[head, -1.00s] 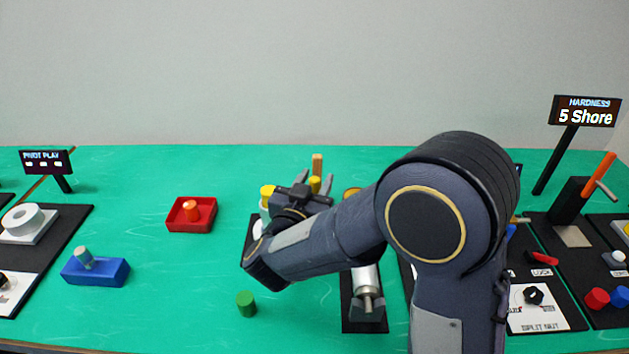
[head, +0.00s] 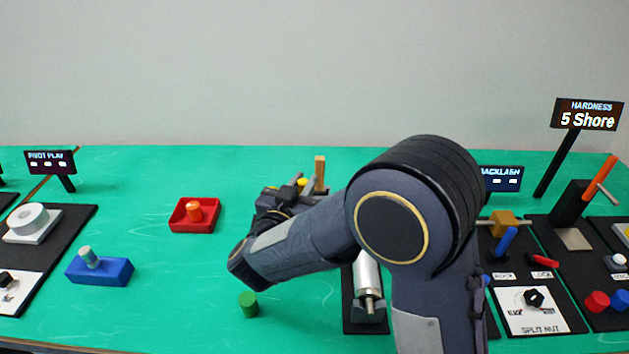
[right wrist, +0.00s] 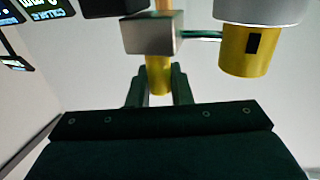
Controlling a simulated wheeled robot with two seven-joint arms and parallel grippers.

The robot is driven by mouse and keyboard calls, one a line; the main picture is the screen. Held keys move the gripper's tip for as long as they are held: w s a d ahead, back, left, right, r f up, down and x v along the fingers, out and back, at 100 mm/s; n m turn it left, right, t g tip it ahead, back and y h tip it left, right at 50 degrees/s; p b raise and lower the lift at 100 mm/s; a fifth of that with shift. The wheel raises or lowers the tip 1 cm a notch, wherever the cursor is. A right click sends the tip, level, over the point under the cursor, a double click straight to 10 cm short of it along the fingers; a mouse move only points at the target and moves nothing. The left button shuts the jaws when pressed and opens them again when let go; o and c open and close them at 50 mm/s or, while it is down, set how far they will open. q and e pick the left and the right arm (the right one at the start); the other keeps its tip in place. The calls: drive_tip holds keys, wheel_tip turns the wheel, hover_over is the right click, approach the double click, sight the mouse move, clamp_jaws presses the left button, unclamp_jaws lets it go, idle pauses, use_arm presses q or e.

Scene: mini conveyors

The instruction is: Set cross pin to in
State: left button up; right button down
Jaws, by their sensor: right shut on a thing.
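My right gripper (right wrist: 160,92) is shut on a small yellow cylinder (right wrist: 158,76), seen in the right wrist view below a grey metal block (right wrist: 150,35). This yellow piece may be the cross pin's knob; no label shows. A thin rod runs from the block toward a larger yellow cylinder with a black slot (right wrist: 248,50). In the head view, the held yellow piece (head: 303,182) is just left of an upright wooden post (head: 320,172). My right arm hides most of the fixture below. My left gripper is not in view.
A red tray with an orange peg (head: 176,222), a blue block (head: 100,272) and a green cylinder (head: 248,305) are on the green table. Panels with knobs and levers (head: 535,300) fill the right side.

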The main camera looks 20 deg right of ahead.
drive_tip(key=shift+a, duration=0.2)
drive_tip(key=c, duration=1.4)
unclamp_jaws()
drive_tip(key=shift+w+a, duration=0.1)
drive_tip(key=shift+a, duration=0.1)
drive_tip(key=shift+o, duration=0.2)
drive_tip(key=shift+d, duration=0.1)
drive_tip(key=v, duration=0.8)
drive_tip(key=shift+b, duration=0.35)
drive_tip(key=shift+d, duration=0.1)
